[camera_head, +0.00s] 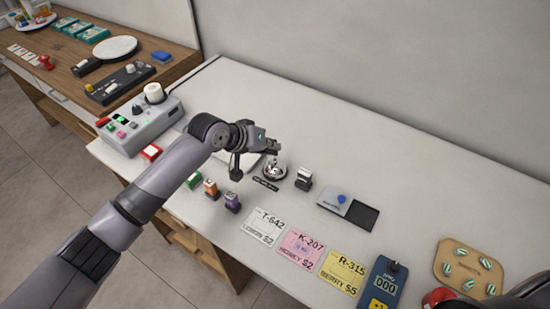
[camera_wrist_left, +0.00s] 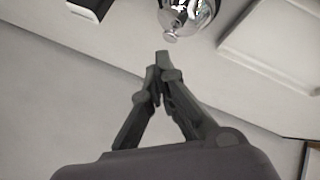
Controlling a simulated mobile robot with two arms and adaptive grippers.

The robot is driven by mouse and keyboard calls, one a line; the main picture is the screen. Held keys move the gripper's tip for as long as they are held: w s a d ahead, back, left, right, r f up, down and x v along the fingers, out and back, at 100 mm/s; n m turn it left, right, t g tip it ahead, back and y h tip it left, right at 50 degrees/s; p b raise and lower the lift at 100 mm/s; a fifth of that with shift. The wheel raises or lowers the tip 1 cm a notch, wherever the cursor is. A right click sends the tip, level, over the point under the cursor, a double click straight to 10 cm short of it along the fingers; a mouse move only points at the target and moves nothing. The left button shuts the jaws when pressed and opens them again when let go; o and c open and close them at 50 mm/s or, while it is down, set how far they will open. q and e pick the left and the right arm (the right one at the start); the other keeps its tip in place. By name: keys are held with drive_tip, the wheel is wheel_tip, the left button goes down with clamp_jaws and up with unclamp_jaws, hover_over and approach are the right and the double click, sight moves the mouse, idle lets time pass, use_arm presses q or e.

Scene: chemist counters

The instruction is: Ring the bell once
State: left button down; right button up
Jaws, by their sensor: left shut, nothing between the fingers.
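The bell (camera_head: 274,170) is a shiny silver dome on the white counter, with a small dark label in front of it. My left gripper (camera_head: 272,150) is shut and empty, just above and behind the bell in the head view. In the left wrist view the bell (camera_wrist_left: 190,14) is at the top, partly cut off, with its button showing. The shut fingertips (camera_wrist_left: 162,58) point toward the bell and appear apart from it. My right gripper is not clearly shown in either view.
A stamp (camera_head: 304,178) stands right of the bell, and a grey pad (camera_head: 347,208) lies farther right. Small coloured bottles (camera_head: 232,202) stand to the left. Tags (camera_head: 302,248) lie in front. A control box (camera_head: 140,124) stands at the counter's left end. The back of the counter is clear.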

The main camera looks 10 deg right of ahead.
idle(0.7)
use_arm(q)
drive_tip(key=shift+f, duration=0.4)
drive_tip(key=shift+f, duration=0.5)
idle(0.5)
idle(0.3)
drive_tip(key=shift+r+p, duration=0.9)
drive_tip(key=shift+p, duration=0.05)
wheel_tip(320, 180, up, 5)
drive_tip(key=p, duration=0.5)
